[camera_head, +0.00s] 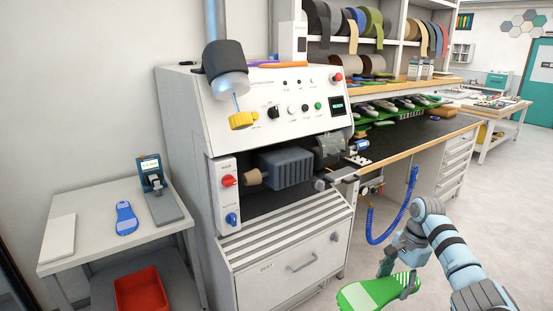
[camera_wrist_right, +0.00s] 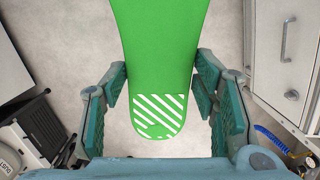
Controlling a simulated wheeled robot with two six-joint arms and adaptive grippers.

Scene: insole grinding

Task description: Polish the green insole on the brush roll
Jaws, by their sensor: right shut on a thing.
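The green insole (camera_head: 368,294) is at the bottom right of the head view, low in front of the grinding machine. My right gripper (camera_head: 398,280) is shut on it, with one finger on each side edge. In the right wrist view the insole (camera_wrist_right: 160,45) points away, and its white-striped end (camera_wrist_right: 158,115) lies between the fingers. The machine (camera_head: 270,100) has a dark roll (camera_head: 328,150) under a metal hood at the right of its shaft and a small tan roll (camera_head: 252,178) at the left. I cannot tell which is the brush roll. My left gripper does not show.
A side table (camera_head: 90,215) at left holds a blue insole (camera_head: 126,218), a white slab (camera_head: 59,238) and a small device (camera_head: 160,190); a red bin (camera_head: 142,290) is below. A blue coiled hose (camera_head: 390,228) hangs right of the machine. The floor (camera_head: 485,200) at right is clear.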

